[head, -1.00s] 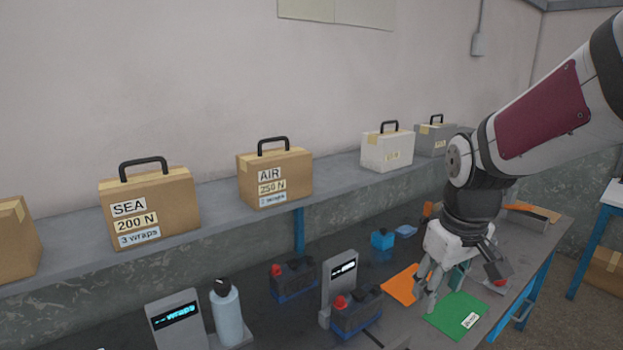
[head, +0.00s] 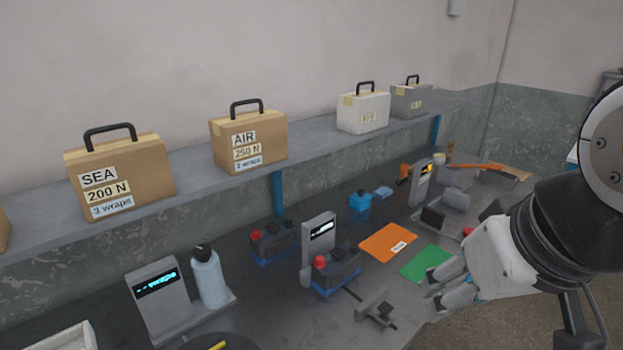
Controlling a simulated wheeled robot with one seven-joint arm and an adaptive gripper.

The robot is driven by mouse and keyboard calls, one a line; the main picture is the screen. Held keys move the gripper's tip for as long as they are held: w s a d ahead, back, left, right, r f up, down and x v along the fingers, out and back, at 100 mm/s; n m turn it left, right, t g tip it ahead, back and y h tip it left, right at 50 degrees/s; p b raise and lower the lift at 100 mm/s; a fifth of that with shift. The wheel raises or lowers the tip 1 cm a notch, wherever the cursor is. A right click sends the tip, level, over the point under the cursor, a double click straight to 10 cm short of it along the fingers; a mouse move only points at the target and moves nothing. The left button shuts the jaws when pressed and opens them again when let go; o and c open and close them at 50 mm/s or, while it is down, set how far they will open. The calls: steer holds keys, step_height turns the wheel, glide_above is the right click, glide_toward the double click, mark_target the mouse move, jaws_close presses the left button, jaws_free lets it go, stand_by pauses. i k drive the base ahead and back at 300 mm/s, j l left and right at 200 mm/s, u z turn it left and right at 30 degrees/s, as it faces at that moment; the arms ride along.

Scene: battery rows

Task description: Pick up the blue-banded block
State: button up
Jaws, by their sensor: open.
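Two dark blocks with red caps and blue along their lower edges stand on the grey bench: one (head: 272,243) behind the left side of a grey display stand, and one (head: 336,272) in front of that stand. The stand partly hides the rear block's right end. I cannot tell which one the task names. My gripper (head: 437,292) is open and appears empty, to the right of the front block and apart from it, near the green mat (head: 427,263).
The grey display stand (head: 318,231) is close beside both blocks. A small grey fixture (head: 377,309) lies between the front block and my gripper. An orange mat (head: 388,243), a blue item (head: 360,201) and a bottle (head: 208,278) stand around. Cases line the shelf (head: 190,185).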

mark_target(330, 271)
steer(key=z, duration=0.6)
steer(key=i+l+u, duration=0.15)
steer(key=l, duration=0.2)
steer(key=i+l+u, duration=0.15)
steer(key=l, duration=0.2)
steer(key=k+j+z, duration=0.15)
steer(key=j, duration=0.25)
steer(key=k+j+z, duration=0.2)
steer(key=j, duration=0.2)
steer(key=k+j+z, duration=0.15)
steer(key=k+j, duration=0.15)
